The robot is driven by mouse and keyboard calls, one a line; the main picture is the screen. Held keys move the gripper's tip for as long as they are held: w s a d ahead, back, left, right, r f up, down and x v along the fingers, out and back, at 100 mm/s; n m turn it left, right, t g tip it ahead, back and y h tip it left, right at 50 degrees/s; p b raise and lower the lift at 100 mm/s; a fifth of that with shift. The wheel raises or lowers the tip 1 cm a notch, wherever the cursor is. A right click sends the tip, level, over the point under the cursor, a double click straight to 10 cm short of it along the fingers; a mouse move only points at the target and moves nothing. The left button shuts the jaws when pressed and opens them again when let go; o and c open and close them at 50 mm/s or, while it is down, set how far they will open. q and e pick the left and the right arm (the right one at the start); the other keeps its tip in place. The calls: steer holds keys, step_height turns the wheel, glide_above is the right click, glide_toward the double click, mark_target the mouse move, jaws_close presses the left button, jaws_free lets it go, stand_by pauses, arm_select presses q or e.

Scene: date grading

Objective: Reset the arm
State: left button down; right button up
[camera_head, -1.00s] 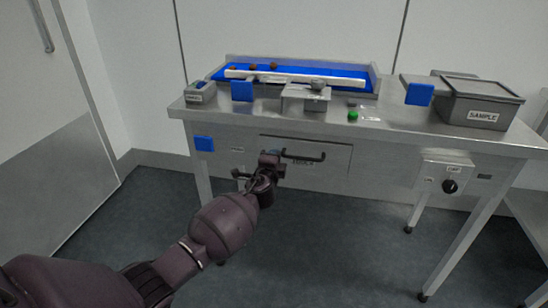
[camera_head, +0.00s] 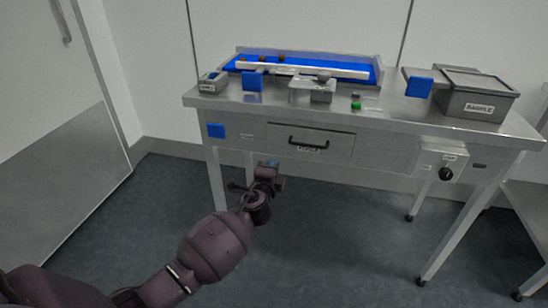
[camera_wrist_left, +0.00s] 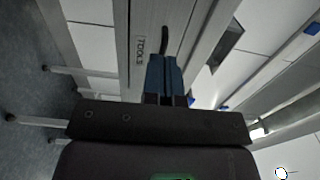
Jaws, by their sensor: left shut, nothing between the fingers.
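My left gripper (camera_head: 273,163) hangs in the air in front of the metal table, below the drawer (camera_head: 308,145) and clear of it. In the left wrist view the blue fingertips (camera_wrist_left: 166,62) are together with nothing between them. The drawer is shut, with a dark bar handle (camera_head: 309,142) and a label reading TOOLS in the wrist view. The handle also shows in the wrist view (camera_wrist_left: 164,40), just beyond the fingertips. My right gripper is in neither current view.
The steel table (camera_head: 400,118) carries a blue conveyor (camera_head: 310,64) with a few brown dates, a grey SAMPLE box (camera_head: 478,95), a small device (camera_head: 213,83) and a green button (camera_head: 356,105). A black knob (camera_head: 446,174) sits on the front right. The floor before the table is free.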

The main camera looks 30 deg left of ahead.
arm_select(q)
steer(key=shift+v, duration=0.8)
arm_select(e)
steer(key=shift+r, duration=0.15)
arm_select(q)
steer(key=shift+s+f, duration=0.1)
